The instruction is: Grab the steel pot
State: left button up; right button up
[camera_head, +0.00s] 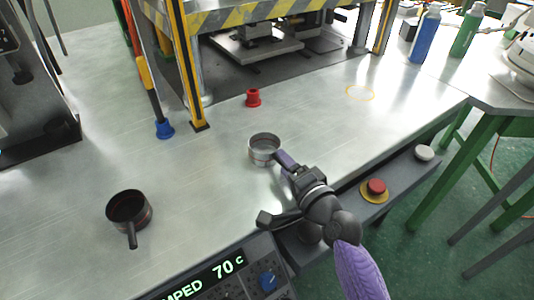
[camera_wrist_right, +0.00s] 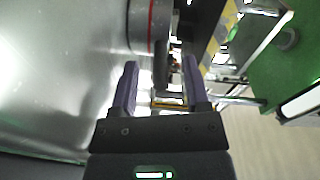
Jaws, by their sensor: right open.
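The steel pot (camera_head: 263,142), a small round silver cup with a reddish band, stands upright on the metal bench. Part of it also shows at the top of the right wrist view (camera_wrist_right: 138,28). My right gripper (camera_head: 284,158) is open at the pot's right side, its purple fingers pointing toward it. In the right wrist view the gripper (camera_wrist_right: 158,78) has its two fingers apart, with the pot wall beyond them. My left gripper is not in view.
A dark pot (camera_head: 128,208) with a handle stands at the left of the bench (camera_head: 200,230). A red part (camera_head: 253,98) and a press (camera_head: 255,45) with yellow-black posts are behind. A red button (camera_head: 376,187) is at the front. The bench's right side is clear.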

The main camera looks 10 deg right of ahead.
grip_shut()
dwell(0.3)
